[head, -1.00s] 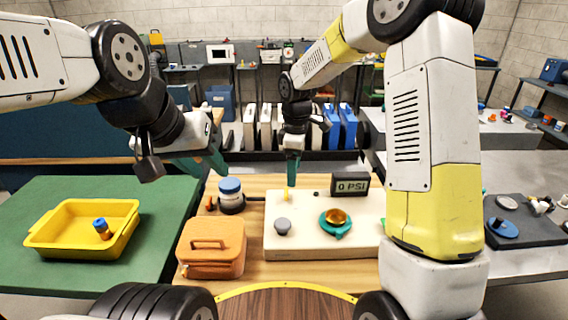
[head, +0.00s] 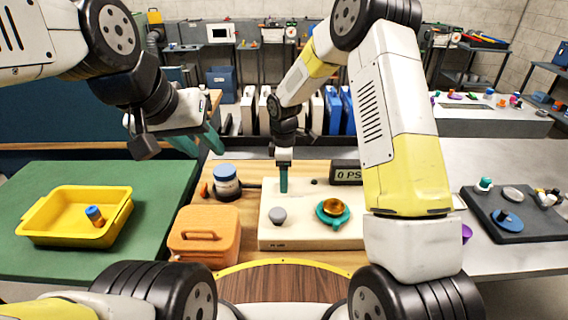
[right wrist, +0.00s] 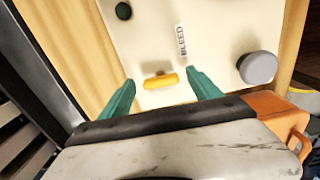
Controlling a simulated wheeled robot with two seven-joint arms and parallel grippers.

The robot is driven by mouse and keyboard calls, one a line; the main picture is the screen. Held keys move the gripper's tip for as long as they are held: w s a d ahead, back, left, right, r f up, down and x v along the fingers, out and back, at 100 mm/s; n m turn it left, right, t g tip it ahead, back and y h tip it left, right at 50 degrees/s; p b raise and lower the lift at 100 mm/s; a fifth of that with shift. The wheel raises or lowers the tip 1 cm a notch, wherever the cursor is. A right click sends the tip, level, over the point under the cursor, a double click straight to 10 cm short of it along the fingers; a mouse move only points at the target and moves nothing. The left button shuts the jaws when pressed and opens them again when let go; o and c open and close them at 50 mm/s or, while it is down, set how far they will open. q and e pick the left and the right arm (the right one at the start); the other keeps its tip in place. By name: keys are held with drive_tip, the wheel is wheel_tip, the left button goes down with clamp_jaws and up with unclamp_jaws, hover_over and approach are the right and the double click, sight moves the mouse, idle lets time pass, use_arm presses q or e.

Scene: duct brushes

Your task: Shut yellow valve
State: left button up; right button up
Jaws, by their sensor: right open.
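The yellow valve handle (right wrist: 160,80) is a short bar on the cream panel (head: 270,235), by a printed BLEED label, in the right wrist view. My right gripper (head: 284,186) points down at the panel; it also shows in the right wrist view (right wrist: 161,88). Its teal fingers are open, one on each side of the yellow handle, with gaps between. In the head view this gripper hides the handle. My left gripper (head: 203,143) hangs above the green mat, away from the panel; its two fingers stand apart with nothing between them.
A yellow tray (head: 60,238) sits on the green mat.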

drive_tip(key=c, duration=1.4)
drive_tip(key=shift+m, duration=0.3)
drive_tip(key=m, duration=0.8)
drive_tip(key=shift+s, duration=0.15)
drive_tip(key=m, duration=0.4)
drive_tip(key=shift+a, duration=0.1)
drive_tip(key=m, duration=0.4)
drive_tip(key=shift+a+m, duration=0.1)
drive_tip(key=shift+m, duration=0.5)
